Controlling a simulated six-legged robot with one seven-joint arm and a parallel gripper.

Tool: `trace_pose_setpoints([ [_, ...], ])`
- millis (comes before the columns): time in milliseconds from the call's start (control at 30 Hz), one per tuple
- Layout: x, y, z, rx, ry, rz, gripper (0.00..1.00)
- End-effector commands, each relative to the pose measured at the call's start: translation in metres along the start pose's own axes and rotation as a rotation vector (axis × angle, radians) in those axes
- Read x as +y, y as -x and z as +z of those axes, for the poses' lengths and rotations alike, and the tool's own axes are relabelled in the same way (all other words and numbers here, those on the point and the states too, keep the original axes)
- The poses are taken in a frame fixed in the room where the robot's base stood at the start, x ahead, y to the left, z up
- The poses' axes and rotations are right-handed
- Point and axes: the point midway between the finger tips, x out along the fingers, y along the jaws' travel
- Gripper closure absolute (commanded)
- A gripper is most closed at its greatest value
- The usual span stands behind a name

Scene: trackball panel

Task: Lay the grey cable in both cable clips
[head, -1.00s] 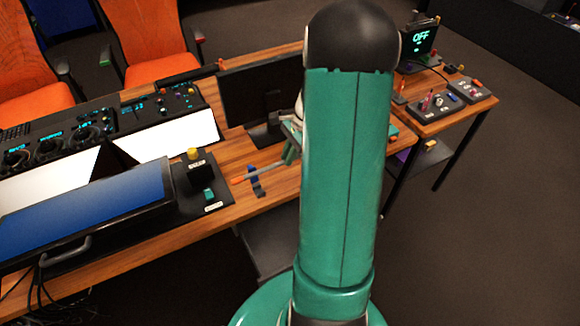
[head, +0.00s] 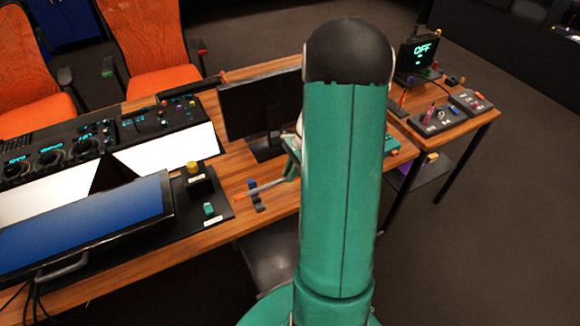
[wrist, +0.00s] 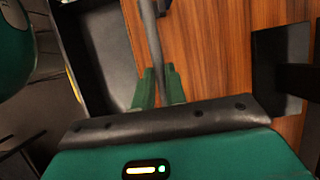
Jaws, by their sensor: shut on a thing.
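The grey cable (head: 268,187) shows in the head view as a thin grey length with an orange end, just above or on the wooden desk. It passes by a blue cable clip (head: 254,198); I cannot tell whether it sits inside. My gripper (head: 291,170) has its green fingers at the cable's right part, partly hidden by my arm. In the wrist view the cable (wrist: 152,45) runs up from between the shut fingers (wrist: 159,88). A dark piece beside it at the top edge may be a clip.
A monitor (head: 258,108) stands behind the gripper. A black panel with a yellow button (head: 193,167) and a teal switch (head: 209,209) lies to the left, beside a blue screen (head: 90,222). A side table (head: 440,140) with control boxes stands at right.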

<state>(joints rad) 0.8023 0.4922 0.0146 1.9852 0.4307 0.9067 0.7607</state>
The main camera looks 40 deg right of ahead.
Motion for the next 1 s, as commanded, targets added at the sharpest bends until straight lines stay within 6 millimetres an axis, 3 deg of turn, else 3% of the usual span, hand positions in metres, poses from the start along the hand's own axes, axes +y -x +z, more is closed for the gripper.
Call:
trace_pose_setpoints([
  [1000, -0.001, -0.062, -0.026, -0.001, 0.001, 0.001, 1.00],
])
